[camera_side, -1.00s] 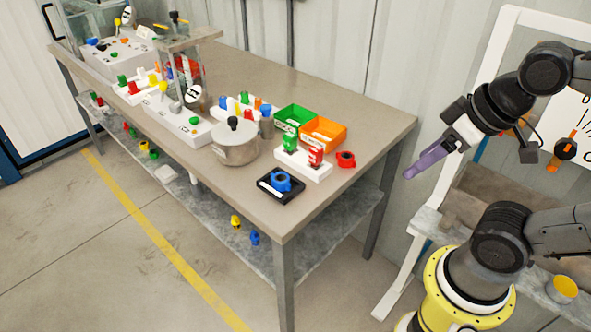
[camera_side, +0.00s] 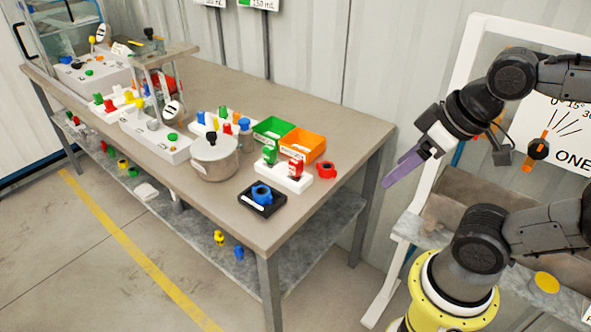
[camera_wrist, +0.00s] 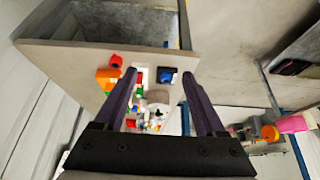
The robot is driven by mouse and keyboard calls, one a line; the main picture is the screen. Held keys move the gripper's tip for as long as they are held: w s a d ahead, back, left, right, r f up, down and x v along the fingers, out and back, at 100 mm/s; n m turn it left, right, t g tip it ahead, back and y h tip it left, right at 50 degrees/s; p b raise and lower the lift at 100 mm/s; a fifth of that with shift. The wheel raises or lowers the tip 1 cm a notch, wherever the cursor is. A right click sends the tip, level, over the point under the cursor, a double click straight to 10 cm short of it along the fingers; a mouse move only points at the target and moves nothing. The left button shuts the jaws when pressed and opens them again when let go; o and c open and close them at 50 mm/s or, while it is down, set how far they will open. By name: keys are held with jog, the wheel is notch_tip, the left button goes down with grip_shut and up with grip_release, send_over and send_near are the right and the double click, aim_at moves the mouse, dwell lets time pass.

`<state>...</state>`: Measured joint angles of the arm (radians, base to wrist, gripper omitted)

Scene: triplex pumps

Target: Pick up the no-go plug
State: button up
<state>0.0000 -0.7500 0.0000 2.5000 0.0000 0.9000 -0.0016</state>
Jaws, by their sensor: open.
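A green plug (camera_side: 270,155) and a red plug (camera_side: 295,167) stand upright in a white holder (camera_side: 287,181) near the table's right end. Their labels are too small to read, so I cannot tell for sure which is the no-go plug; the red one may be it. My gripper (camera_side: 398,169), with purple fingers, is open and empty, out past the table's right edge and well apart from the holder. In the wrist view my gripper (camera_wrist: 160,74) shows its two fingers spread, with the table beyond. The plugs are small and partly hidden there.
A red ring-shaped part (camera_side: 326,170) lies right of the holder. A blue part sits on a black pad (camera_side: 248,201) in front. Green (camera_side: 273,127) and orange (camera_side: 315,142) bins stand behind. A metal pot (camera_side: 215,160) is to the left. The space between gripper and table is clear.

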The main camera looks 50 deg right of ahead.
jog(key=w+d+r+n+g+h, duration=0.25)
jog(key=w+r+n, duration=0.45)
jog(key=w+n, duration=0.6)
jog(key=n+g+h, duration=0.2)
jog(key=n, duration=0.2)
send_over(295, 161)
jog(key=s+a, duration=0.4)
notch_tip(295, 161, down, 5)
jog(key=shift+n+g, duration=0.5)
jog(key=shift+g, duration=0.05)
jog(key=w+f, duration=0.1)
jog(key=f, duration=0.3)
jog(key=w+d+f, duration=0.1)
jog(key=f, duration=0.4)
jog(key=w+f, duration=0.1)
jog(key=f, duration=0.3)
jog(key=shift+w+d+f, duration=0.15)
jog(key=shift+d+f, duration=0.2)
jog(key=shift+f, duration=0.05)
jog(key=shift+w+x, duration=0.15)
jog(key=shift+x, duration=1.35)
jog(key=shift+w+x, duration=0.2)
jog(key=shift+x, duration=1.3)
jog(key=shift+d+r, duration=0.1)
jog(key=shift+d, duration=0.1)
